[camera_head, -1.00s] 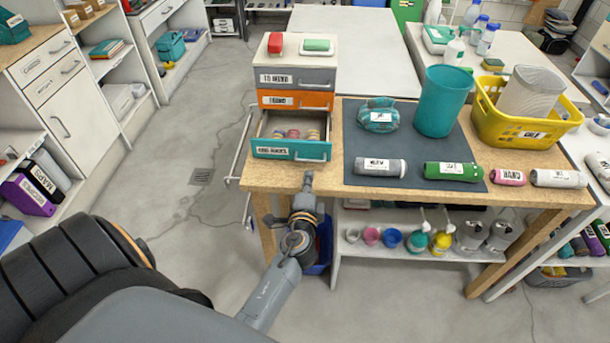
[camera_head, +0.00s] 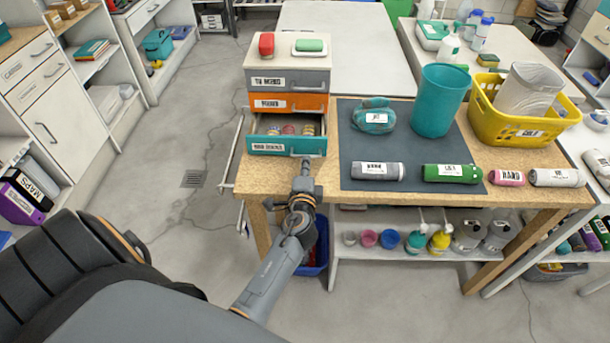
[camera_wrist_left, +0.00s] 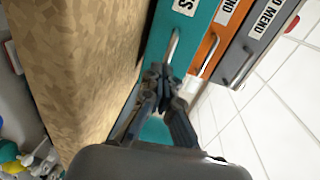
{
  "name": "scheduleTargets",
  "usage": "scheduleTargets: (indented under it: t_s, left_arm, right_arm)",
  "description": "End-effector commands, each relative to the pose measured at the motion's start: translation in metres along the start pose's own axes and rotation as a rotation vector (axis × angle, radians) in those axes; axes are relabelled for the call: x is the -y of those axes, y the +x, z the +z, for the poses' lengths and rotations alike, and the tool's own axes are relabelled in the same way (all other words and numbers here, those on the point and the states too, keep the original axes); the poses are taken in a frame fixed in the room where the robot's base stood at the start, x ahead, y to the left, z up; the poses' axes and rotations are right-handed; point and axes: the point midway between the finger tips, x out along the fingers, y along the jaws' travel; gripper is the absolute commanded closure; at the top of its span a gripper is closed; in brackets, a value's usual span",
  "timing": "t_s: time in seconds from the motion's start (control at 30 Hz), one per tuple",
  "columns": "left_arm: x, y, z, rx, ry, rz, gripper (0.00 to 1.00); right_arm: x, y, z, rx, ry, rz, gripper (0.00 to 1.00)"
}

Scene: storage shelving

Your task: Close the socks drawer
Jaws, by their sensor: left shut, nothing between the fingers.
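The socks drawer (camera_head: 258,149) is the teal bottom drawer of a small stacked unit on the wooden table. It stands partly open, with rolled items showing inside. Its teal front, with a metal handle, also shows in the left wrist view (camera_wrist_left: 190,38). My left gripper (camera_head: 304,168) is shut and empty, right in front of the right part of the teal front by the handle. In the left wrist view its fingertips (camera_wrist_left: 157,74) meet the teal front near the handle end; exact contact is hard to tell. My right gripper is out of view.
The grey drawer (camera_head: 310,81) and orange drawer (camera_head: 308,103) above are shut. Red and green items lie on top of the unit. Right of it are a dark mat (camera_head: 410,150), a teal bin (camera_head: 440,100) and a yellow basket (camera_head: 500,118). Floor to the left is clear.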

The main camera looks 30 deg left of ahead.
Motion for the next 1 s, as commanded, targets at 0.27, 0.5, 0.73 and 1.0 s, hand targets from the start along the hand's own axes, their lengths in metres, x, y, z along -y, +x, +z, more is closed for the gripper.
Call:
scheduleTargets:
  t_s: [0.27,0.5,0.73,1.0]
  left_arm:
    - [0.01,0.078,0.001,-0.001,0.001,-0.005,1.0]
    - [0.015,0.1,0.002,0.0,-0.001,-0.002,1.0]
    - [0.016,0.1,0.003,0.001,-0.001,-0.003,1.0]
    - [0.014,0.1,0.005,0.001,0.0,-0.002,1.0]
  right_arm:
    - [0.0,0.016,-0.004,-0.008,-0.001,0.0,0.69]
    - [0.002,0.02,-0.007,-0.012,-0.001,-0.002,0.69]
    - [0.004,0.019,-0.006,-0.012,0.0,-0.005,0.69]
    - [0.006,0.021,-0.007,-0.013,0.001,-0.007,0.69]
